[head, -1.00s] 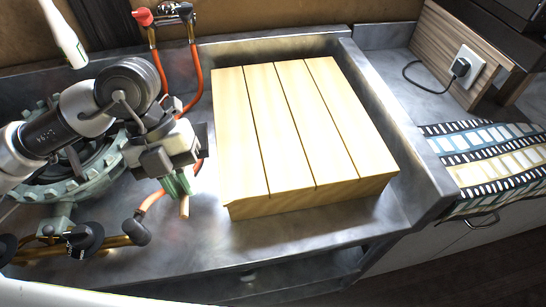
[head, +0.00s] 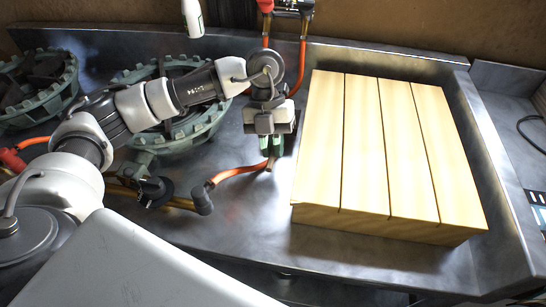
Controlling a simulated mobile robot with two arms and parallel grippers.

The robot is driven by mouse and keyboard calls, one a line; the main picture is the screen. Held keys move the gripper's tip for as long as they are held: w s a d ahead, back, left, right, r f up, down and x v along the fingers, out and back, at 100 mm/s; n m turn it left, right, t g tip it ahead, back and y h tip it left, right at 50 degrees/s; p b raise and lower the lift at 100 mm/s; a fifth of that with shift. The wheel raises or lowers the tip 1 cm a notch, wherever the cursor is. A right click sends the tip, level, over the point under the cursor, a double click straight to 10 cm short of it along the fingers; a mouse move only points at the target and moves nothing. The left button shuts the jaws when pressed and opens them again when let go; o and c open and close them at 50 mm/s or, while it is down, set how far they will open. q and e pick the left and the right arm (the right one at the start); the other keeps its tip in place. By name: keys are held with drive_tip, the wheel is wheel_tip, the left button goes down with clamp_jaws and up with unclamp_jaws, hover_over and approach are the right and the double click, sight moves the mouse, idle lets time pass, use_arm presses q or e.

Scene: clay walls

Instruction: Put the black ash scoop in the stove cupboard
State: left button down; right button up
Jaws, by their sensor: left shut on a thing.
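My left gripper (head: 271,148) hangs over the metal stove top (head: 240,230), just left of the pale wooden slatted block (head: 385,150). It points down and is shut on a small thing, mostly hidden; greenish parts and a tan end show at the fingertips. I cannot tell whether this is the black ash scoop. No scoop can be made out elsewhere. The stove cupboard cannot be made out; only a dark strip shows below the stove's front edge. My right gripper is out of view.
Green toothed burners (head: 170,105) stand at the left, under my left arm. An orange hose (head: 240,173) and a black knob (head: 155,191) lie near the front. A white bottle (head: 193,18) is at the back. Bare metal lies in front of the block.

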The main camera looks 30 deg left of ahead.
use_arm(q)
drive_tip(key=shift+f, duration=0.45)
wheel_tip(320, 180, down, 2)
drive_tip(key=shift+f, duration=0.25)
drive_tip(key=shift+s+f, duration=0.2)
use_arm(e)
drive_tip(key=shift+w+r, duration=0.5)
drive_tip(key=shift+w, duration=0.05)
